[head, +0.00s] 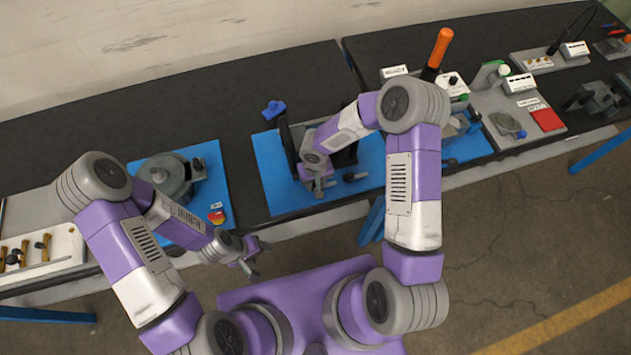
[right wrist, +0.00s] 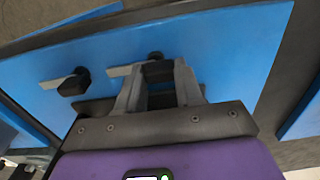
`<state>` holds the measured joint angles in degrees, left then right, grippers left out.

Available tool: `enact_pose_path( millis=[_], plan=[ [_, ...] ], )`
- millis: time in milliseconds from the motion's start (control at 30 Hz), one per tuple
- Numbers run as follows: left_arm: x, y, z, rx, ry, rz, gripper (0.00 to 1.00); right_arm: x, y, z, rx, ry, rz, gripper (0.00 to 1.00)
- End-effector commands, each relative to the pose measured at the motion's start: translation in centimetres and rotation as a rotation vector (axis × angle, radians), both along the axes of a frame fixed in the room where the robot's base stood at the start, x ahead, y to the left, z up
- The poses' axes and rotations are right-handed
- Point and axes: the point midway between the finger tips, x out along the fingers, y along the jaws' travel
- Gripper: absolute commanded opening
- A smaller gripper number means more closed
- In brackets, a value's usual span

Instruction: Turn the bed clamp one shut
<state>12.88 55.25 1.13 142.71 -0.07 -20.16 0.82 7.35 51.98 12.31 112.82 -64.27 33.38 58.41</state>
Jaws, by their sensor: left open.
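Two small bed clamps, each with a grey bar and a dark knob, sit on the blue board (head: 283,198). In the right wrist view the free clamp (right wrist: 73,84) is at left, its grey bar pointing left. The other clamp (right wrist: 120,70) has its dark block between the fingertips of my right gripper (right wrist: 160,72); the fingers appear to touch both sides. Its grey bar also points left. In the head view my right gripper (head: 320,186) hides most of this clamp, and the free clamp (head: 355,176) is to its right. My left gripper (head: 250,262) is open and empty, off the table's front edge.
A dark upright fixture (head: 288,140) stands behind my right gripper, with a blue knob (head: 273,109) nearby. Another blue board (head: 210,160) with a grey round device (head: 165,176) lies to the left. An orange handle (head: 438,48) rises at the back right. Bare dark tabletop lies between the boards.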

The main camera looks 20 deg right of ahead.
Motion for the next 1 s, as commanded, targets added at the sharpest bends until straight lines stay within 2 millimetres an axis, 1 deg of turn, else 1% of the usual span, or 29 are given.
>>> enact_pose_path(
  millis=[33, 133, 367, 567, 767, 1000],
  plan=[
    [0.0, 0.0, 0.0, 0.0, 0.0, 0.0, 0.58, 0.0, 0.0, 0.0, 0.0, 0.0, 0.0, 0.2],
    [0.0, 0.0, 0.0, 0.0, 0.0, 0.0, 0.58, 0.0, 0.0, 0.0, 0.0, 0.0, 0.0, 0.06],
    [0.0, 0.0, -0.2, 0.0, 0.0, 0.0, 0.58, 0.0, 0.0, 0.0, 0.0, -0.001, 0.019, 0.06],
    [0.0, 0.0, -0.9, 0.0, 0.0, 0.0, 0.58, 0.0, 0.0, -0.1, -0.001, -0.002, 0.1, 0.06],
    [0.0, 0.0, -2.0, 0.0, 0.0, 0.0, 0.58, 0.0, 0.0, -0.1, -0.001, -0.003, 0.253, 0.06],
    [0.0, 0.0, -3.1, 0.0, 0.0, 0.0, 0.58, -0.2, -0.1, -0.1, -0.001, -0.002, 0.479, 0.06]
  ],
)
